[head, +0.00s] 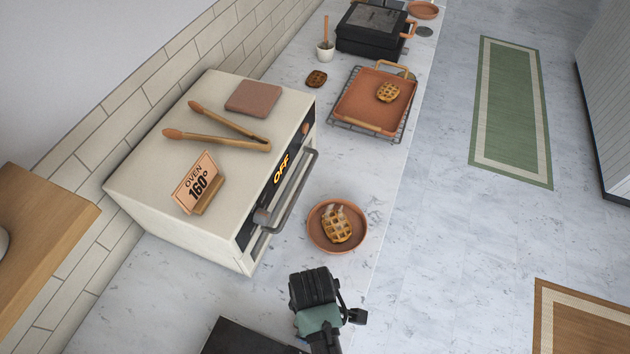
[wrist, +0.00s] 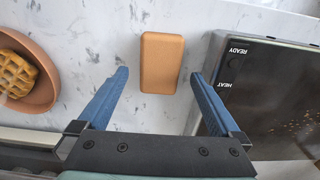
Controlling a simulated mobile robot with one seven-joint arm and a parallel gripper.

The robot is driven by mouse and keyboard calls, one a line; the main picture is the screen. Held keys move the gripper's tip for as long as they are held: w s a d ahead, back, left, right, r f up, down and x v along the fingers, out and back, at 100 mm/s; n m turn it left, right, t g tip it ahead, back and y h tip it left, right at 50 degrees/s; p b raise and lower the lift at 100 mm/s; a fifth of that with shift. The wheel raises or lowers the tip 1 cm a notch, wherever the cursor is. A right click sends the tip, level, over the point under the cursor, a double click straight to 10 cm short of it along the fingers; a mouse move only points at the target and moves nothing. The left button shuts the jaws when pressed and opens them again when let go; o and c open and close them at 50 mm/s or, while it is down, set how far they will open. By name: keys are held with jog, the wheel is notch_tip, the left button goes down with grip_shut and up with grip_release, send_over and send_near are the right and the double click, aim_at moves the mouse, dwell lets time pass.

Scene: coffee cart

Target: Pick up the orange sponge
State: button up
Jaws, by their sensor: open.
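The orange sponge (wrist: 162,62) lies on the pale marbled counter in the wrist view. It is a rounded rectangular block, seen from above. My gripper (wrist: 159,77) is open, with blue fingers on the left and right of the sponge and visible gaps on both sides. The fingers do not appear to touch it, and how high they are above the counter is hard to tell. In the head view my gripper (head: 315,290) is over the near counter, its fingertips hidden; I cannot make out the sponge there.
A terracotta plate (head: 312,240) with a waffle is beside my gripper. A dark appliance marked READY and HEAT (wrist: 270,90) stands close right of the sponge in the wrist view. The cream oven (head: 150,150) with tongs, a sign and a reddish square on top stands at left.

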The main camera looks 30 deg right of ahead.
jog(key=shift+f, duration=0.9)
jog(key=c, duration=1.4)
jog(key=shift+o, duration=0.2)
jog(key=shift+r, duration=0.1)
notch_tip(320, 180, up, 10)
jog(key=b, duration=0.1)
